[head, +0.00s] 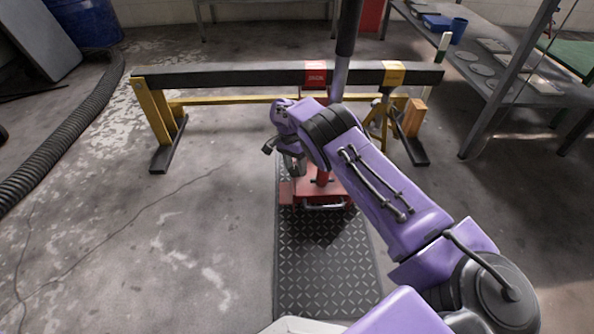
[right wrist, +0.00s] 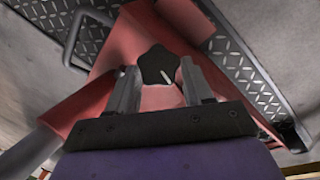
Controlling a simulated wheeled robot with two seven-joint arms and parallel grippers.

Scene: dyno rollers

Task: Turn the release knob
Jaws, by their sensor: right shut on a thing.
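The release knob (right wrist: 154,56) is a black star-shaped knob with a white mark, seen in the right wrist view on the red body of a floor jack (right wrist: 92,100). The jack also shows in the head view (head: 312,197), standing on a dark diamond-plate strip. My right gripper (right wrist: 158,72) has one finger on each side of the knob and is shut on it. In the head view my right gripper (head: 292,165) points down at the jack, and the knob is hidden there. My left gripper is not in view.
A long dark beam (head: 230,75) on yellow stands lies across behind the jack. A tall handle (head: 347,35) rises near my right arm. A grey bench (head: 505,85) stands at the right, and a ribbed black hose (head: 70,140) lies at the left.

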